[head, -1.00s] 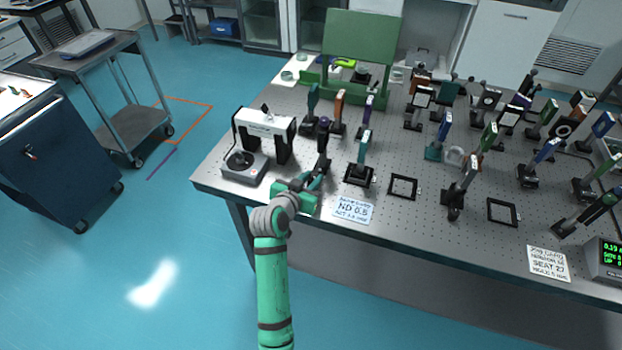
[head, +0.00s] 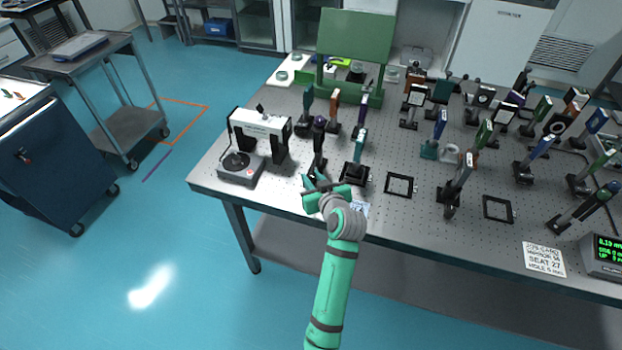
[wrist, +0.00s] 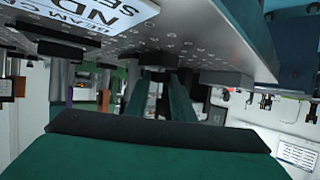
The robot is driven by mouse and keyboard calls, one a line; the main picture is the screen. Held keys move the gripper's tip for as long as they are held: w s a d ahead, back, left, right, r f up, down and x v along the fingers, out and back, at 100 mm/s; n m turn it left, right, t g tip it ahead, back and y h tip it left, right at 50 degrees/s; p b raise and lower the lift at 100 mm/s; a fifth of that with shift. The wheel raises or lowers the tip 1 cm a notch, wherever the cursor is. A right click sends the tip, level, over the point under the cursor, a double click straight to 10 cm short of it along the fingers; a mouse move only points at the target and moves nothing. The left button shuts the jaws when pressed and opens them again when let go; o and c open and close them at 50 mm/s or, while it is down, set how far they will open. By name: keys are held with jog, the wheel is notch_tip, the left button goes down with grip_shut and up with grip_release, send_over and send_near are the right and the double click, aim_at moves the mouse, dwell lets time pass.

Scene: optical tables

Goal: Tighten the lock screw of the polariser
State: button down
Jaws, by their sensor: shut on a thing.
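A dark post-mounted optic with a purple top (head: 318,142) stands near the front edge of the table, right of the white bridge-shaped frame; it appears to be the polariser. My gripper (head: 316,182) is low at the foot of this mount, its jaws shut on a small part there. I take that part to be the lock screw, but it is too small and covered to make out. In the wrist view the two dark green fingers of my gripper (wrist: 160,92) stretch ahead, with a dark shape between their tips. The picture is upside down, with the table surface above.
The white bridge-shaped frame (head: 259,130) and a grey box with a dark disc (head: 240,168) stand to the left. A teal-topped mount (head: 356,160) stands close on the right, with an empty black frame (head: 400,185) beyond. A printed card (wrist: 105,14) lies close by.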

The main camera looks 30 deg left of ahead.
jog(key=n+g, duration=0.1)
jog(key=n+g+y, duration=0.1)
jog(key=w+n+g+y, duration=0.1)
jog(key=shift+d+n+g, duration=0.25)
jog(key=shift+n+g, duration=0.05)
jog(key=shift+g, duration=0.1)
jog(key=shift+w+n+g+y, duration=0.15)
jog(key=shift+n+g+y, duration=0.25)
jog(key=shift+n+g, duration=1.75)
jog(key=shift+f+g, duration=0.1)
jog(key=shift+g, duration=0.25)
jog(key=c, duration=1.5)
grip_release()
jog(key=v, duration=1)
jog(key=shift+d, duration=0.35)
